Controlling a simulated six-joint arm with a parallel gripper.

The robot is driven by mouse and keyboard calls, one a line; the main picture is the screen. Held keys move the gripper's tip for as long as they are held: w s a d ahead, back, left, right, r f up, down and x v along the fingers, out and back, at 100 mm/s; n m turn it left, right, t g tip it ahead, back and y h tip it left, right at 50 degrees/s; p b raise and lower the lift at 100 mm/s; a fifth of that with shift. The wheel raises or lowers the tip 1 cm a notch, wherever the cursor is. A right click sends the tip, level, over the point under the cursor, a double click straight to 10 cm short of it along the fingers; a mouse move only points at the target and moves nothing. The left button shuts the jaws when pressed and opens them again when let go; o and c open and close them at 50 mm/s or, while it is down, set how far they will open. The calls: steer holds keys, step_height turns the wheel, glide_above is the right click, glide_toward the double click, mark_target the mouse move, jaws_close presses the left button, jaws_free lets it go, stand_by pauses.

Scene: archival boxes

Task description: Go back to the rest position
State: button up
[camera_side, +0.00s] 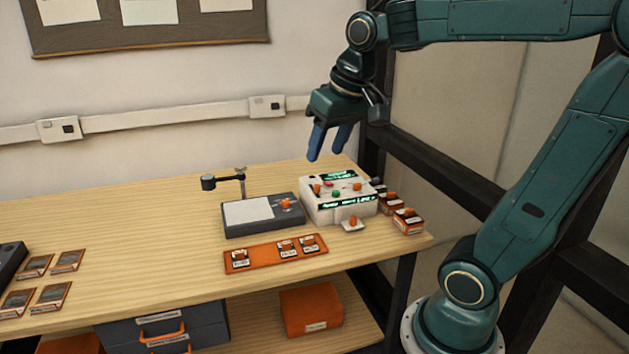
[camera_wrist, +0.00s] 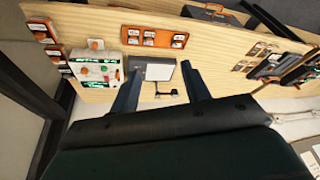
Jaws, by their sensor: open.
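My gripper (camera_side: 327,142) hangs in the air above the back right part of the wooden table, over the white control box, pointing down. Its two blue fingers are apart with nothing between them. In the wrist view my gripper (camera_wrist: 160,92) also shows open fingers. The white control box (camera_side: 318,213) has green displays and orange, red and green knobs, and the gripper is apart from it. It also shows in the wrist view (camera_wrist: 86,72). A grey device with a white plate (camera_side: 247,210) and a small dark arm stands to its left.
An orange tray (camera_side: 263,256) with several small labelled boxes lies at the front. More small orange boxes (camera_side: 408,222) stand at the right edge. Flat brown cards (camera_side: 53,298) lie at left. A dark frame post (camera_side: 384,90) rises behind the gripper. The table's middle left is clear.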

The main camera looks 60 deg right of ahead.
steer(key=s+a+f+n, duration=0.2)
steer(key=s+a, duration=0.1)
steer(key=s, duration=0.2)
steer(key=s+a+f+n+t+y, duration=0.1)
steer(key=s+a+f+n, duration=0.1)
steer(key=s+a, duration=0.2)
steer(key=shift+s+f+t, duration=0.3)
steer(key=shift+s, duration=0.05)
